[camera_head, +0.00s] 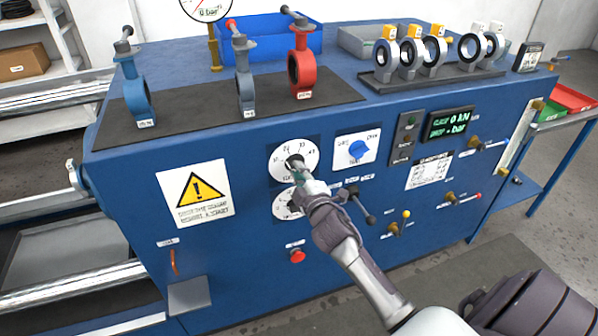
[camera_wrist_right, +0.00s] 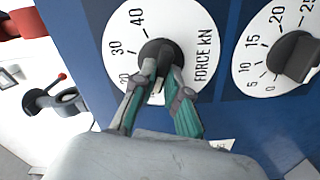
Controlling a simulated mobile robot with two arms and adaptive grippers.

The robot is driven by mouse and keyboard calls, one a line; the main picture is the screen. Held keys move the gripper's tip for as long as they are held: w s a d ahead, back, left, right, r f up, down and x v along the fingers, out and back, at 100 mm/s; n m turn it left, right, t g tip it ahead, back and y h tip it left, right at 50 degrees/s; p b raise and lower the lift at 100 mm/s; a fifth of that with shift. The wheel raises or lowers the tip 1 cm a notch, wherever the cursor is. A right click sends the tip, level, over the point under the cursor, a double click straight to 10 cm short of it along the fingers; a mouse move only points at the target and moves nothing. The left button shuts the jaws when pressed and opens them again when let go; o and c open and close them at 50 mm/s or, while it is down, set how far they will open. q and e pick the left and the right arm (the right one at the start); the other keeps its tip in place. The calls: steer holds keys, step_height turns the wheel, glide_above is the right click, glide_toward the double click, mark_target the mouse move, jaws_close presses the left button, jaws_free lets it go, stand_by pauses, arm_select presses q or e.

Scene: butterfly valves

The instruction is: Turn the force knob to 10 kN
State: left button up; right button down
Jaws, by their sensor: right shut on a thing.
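The force knob (camera_head: 294,160) is black and sits on a round white dial on the front of the blue bench. In the right wrist view the force knob (camera_wrist_right: 153,48) is at the centre of the dial (camera_wrist_right: 122,32) marked FORCE kN, with 30 and 40 readable. My right gripper (camera_head: 300,176) reaches it from below right. In the wrist view its two fingers (camera_wrist_right: 160,82) are closed around the knob's grip. The fingers hide part of the scale, so I cannot tell the exact setting. The display (camera_head: 450,122) reads 0 kN. My left gripper is not in view.
A second white dial (camera_wrist_right: 262,50) with a black knob is close beside the force dial. A blue-knobbed selector (camera_head: 358,149), a red button (camera_head: 297,256) and several levers are on the same panel. Butterfly valves, including a red one (camera_head: 301,70), stand on top.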

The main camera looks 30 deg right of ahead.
steer(key=c, duration=1.2)
jaws_free()
steer(key=v, duration=1.2)
steer(key=shift+a, duration=0.1)
